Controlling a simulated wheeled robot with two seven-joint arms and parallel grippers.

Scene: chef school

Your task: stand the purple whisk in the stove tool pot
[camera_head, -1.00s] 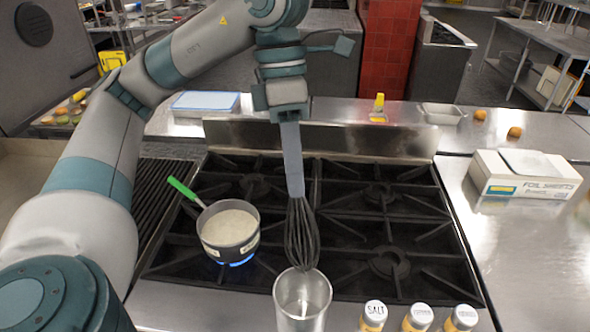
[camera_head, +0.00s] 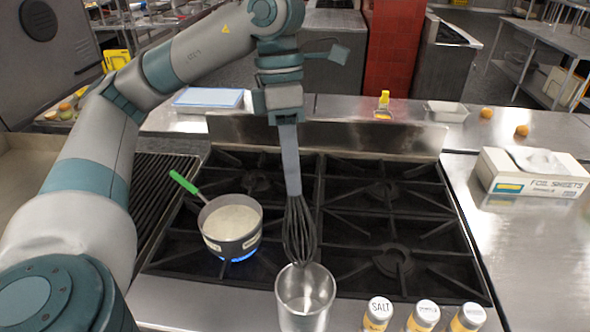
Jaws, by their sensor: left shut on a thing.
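The whisk (camera_head: 299,229) has a flat grey-purple handle and dark wires. It hangs wires down, slightly tilted, over the front middle of the stove. My left gripper (camera_head: 286,119) is shut on the top of its handle. The stove tool pot (camera_head: 304,312), a shiny metal cylinder, stands open at the front of the stove, cut off by the picture's lower edge. The whisk's lower end shows just at the pot's back rim; I cannot tell its height above the rim. My right gripper is not in view.
A saucepan (camera_head: 231,228) with a green handle sits on a lit burner left of the whisk. Several seasoning jars, one a salt jar (camera_head: 378,314), stand right of the pot. A foil sheets box (camera_head: 530,174) lies on the right counter. The right burners are clear.

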